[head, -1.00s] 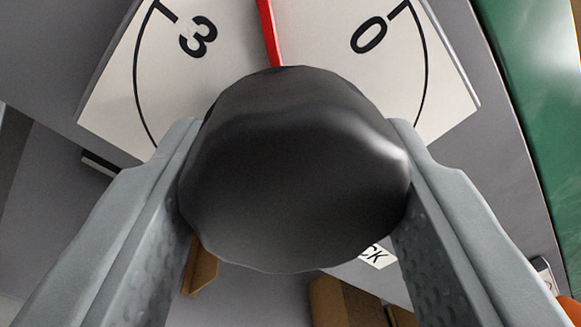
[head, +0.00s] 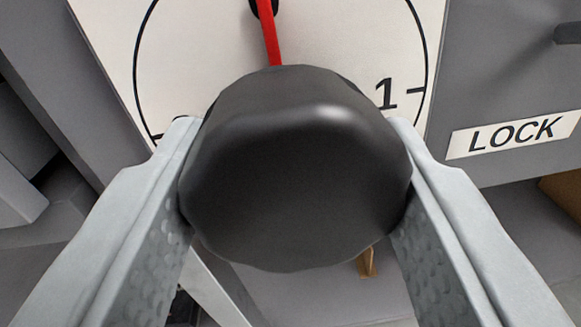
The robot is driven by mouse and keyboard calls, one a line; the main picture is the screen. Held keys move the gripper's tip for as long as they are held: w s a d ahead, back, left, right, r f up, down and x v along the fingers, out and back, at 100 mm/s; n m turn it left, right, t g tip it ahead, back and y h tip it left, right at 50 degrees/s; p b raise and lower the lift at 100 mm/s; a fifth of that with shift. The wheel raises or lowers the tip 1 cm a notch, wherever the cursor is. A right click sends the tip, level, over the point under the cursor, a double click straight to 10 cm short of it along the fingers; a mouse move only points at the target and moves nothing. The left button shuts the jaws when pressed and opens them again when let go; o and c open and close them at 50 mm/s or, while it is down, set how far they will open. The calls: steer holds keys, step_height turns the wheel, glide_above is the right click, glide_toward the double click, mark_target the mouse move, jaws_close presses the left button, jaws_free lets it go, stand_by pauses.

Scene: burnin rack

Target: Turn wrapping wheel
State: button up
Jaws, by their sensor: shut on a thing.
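A black rounded knob (head: 295,170) fills the middle of the view. My gripper (head: 295,180) is shut on it, with one grey finger against each side. A red arm (head: 270,38) runs from a dark hub (head: 263,8) at the top edge down to the knob. Behind it is a white dial plate (head: 200,75) with a black ring and the number 1 (head: 386,93) to the right of the knob. The knob hides the lower part of the dial.
A white LOCK label (head: 515,133) is on the grey panel (head: 490,70) to the right, below a dark protruding part (head: 567,34) at the right edge. A brown piece (head: 366,263) shows below the knob. Grey structures stand at the left.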

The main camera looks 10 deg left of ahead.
steer(key=m, duration=0.7)
steer(key=shift+r+g, duration=0.1)
steer(key=shift+g, duration=0.2)
steer(key=m, duration=0.3)
steer(key=shift+m+y, duration=0.3)
steer(key=shift+m, duration=1.7)
steer(key=shift+a, duration=0.1)
steer(key=o, duration=1)
steer(key=shift+s+r, duration=0.1)
steer(key=s, duration=0.5)
steer(key=s+r, duration=0.1)
steer(key=s, duration=0.5)
steer(key=s+d, duration=0.1)
steer(key=s, duration=0.5)
steer(key=shift+s+r, duration=0.1)
steer(key=shift+r, duration=0.05)
